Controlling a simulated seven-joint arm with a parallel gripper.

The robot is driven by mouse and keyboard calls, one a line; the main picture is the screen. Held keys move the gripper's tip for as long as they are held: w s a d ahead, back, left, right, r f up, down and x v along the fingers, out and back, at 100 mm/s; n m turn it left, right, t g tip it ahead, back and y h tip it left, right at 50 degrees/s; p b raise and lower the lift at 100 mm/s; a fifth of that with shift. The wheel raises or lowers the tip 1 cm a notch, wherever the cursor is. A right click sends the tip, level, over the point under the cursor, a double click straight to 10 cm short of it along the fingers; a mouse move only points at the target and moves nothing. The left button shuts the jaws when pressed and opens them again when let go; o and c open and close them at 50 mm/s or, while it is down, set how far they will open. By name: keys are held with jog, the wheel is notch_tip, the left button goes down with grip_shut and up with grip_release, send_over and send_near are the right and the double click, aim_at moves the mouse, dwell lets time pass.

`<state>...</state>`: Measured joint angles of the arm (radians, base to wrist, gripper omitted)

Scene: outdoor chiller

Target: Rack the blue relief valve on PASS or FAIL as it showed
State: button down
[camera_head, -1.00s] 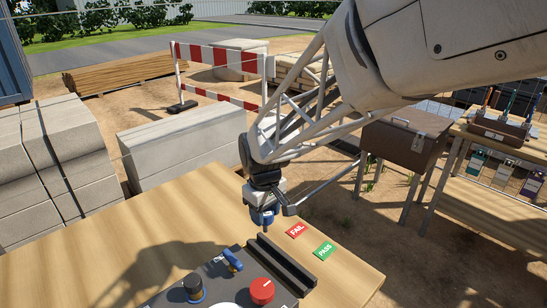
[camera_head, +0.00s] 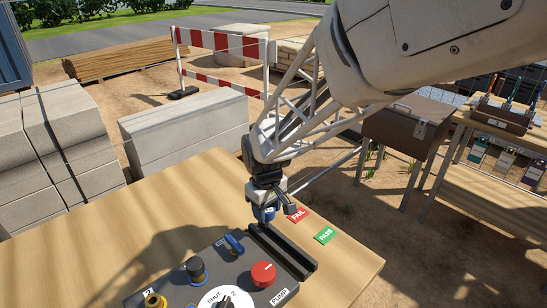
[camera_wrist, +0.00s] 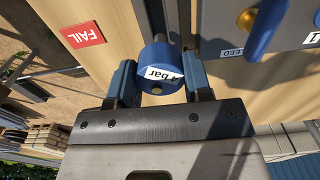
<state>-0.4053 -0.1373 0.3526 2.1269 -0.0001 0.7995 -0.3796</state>
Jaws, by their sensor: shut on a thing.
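My gripper (camera_head: 266,204) is shut on the blue relief valve (camera_head: 263,214). The valve is at the far end of the black rack rail (camera_head: 285,250), on the FAIL side. I cannot tell whether it touches the rail. The red FAIL label (camera_head: 298,215) lies just right of the valve; it also shows in the wrist view (camera_wrist: 82,35). The green PASS label (camera_head: 325,235) lies nearer and further right.
The test panel, left of the rail, carries a red PUMP knob (camera_head: 263,273), a blue lever (camera_head: 235,244), a white dial (camera_head: 225,298) and a yellow fitting (camera_head: 155,300). Bare tabletop (camera_head: 130,235) lies left. A brown toolbox (camera_head: 405,128) stands beyond the table.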

aim_at(267, 226)
jog(key=shift+f, duration=0.4)
dwell(0.6)
jog(key=shift+f, duration=1.05)
jog(key=shift+f, duration=1.05)
dwell(0.4)
grip_release()
dwell(0.4)
jog(key=shift+r, duration=0.1)
jog(key=shift+r, duration=3.35)
jog(key=shift+r, duration=0.1)
jog(key=shift+r, duration=3.85)
